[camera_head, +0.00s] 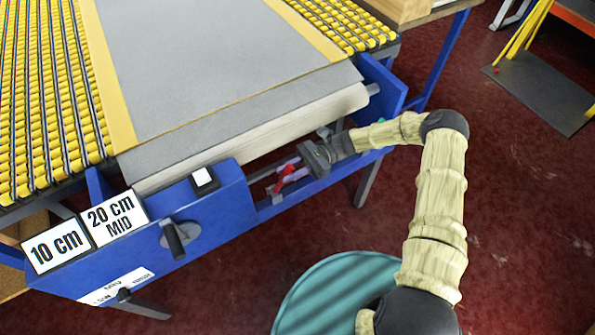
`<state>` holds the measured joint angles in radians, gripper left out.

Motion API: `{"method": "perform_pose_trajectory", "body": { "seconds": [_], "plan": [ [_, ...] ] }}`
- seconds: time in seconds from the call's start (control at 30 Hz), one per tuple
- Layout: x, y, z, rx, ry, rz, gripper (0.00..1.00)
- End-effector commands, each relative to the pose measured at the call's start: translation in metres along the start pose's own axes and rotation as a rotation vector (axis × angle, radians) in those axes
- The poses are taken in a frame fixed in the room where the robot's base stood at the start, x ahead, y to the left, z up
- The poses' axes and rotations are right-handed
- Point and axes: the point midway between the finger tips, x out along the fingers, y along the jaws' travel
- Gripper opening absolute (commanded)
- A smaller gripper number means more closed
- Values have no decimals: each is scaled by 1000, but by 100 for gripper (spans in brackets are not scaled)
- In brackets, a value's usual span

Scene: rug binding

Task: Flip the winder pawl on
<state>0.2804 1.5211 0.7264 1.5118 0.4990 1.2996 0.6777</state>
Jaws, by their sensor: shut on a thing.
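The winder (215,215) is a blue frame at the front of the yellow roller bed, with a pale roll (250,135) across it. A small red lever (288,173), which looks like the pawl, sits in the open part of the frame, below the roll and right of the blue box. My gripper (287,174) reaches in from the right, its pale fingers shut around the red lever. The fingers and gripper body hide part of it, so I cannot tell its exact tilt.
Signs reading 10 cm (55,246) and 20 cm MID (112,218) stand at left. A white square button (203,178) tops the box.

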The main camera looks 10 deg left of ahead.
Motion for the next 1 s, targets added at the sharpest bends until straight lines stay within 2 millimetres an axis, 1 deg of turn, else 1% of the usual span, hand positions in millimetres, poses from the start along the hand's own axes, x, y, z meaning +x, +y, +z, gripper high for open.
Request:
{"method": "perform_pose_trajectory", "body": {
  "seconds": [0.03, 0.23, 0.6, 0.63, 0.7, 0.73, 1.0],
  "plan": [
    [1, -1, -4, -1, -4, 5, 0],
    [5, -1, -4, 1, -25, 16, 0],
    [5, -1, -4, 2, -28, 16, 0],
    [5, -1, -4, 2, -28, 16, 28],
    [6, -1, -4, 2, -28, 16, 41],
    [6, -1, -4, 2, -28, 17, 44],
    [6, -1, -2, 2, -30, 18, 44]
  ]
}}
